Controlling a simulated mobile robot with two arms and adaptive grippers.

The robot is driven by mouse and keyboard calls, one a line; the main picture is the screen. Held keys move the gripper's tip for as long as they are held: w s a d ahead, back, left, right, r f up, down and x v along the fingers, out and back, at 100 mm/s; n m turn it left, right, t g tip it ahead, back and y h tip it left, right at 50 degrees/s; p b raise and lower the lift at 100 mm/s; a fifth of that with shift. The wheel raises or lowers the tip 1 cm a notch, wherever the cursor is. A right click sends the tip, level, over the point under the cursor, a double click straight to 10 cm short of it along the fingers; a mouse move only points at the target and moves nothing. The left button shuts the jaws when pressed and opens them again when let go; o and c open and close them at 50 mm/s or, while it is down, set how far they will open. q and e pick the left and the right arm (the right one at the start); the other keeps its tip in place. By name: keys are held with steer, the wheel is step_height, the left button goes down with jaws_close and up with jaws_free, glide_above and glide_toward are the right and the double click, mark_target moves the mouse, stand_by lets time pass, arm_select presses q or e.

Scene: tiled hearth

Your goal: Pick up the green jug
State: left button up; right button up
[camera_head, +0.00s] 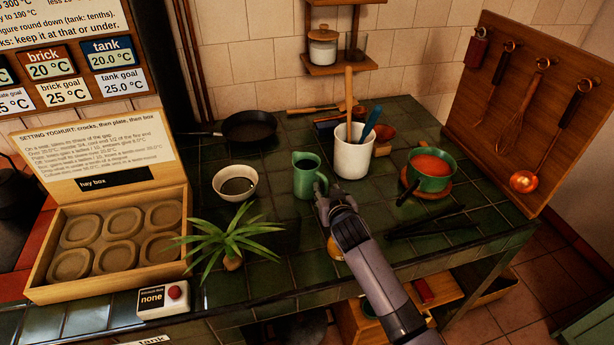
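The green jug (305,176) stands upright on the dark green tiled counter (285,263), with its handle side toward the right. My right gripper (322,192) reaches in from the bottom right. Its fingertips are at the jug's right side, close to the handle, and overlap the jug's lower right edge in the picture. I cannot tell whether the fingers touch the jug or how far apart they are. My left gripper is not in view.
A white utensil crock (353,158) stands close to the jug's right. A white bowl (236,185) is at its left, and a spiky plant (232,240) is in front. A green pot (430,178) stands farther right. A black pan (250,127) lies behind.

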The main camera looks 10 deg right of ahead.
steer(key=shift+w+f, duration=0.1)
steer(key=shift+w, duration=0.1)
steer(key=shift+c, duration=0.2)
jaws_close()
stand_by(0.7)
steer(key=shift+w+r, duration=0.1)
steer(key=shift+r, duration=0.1)
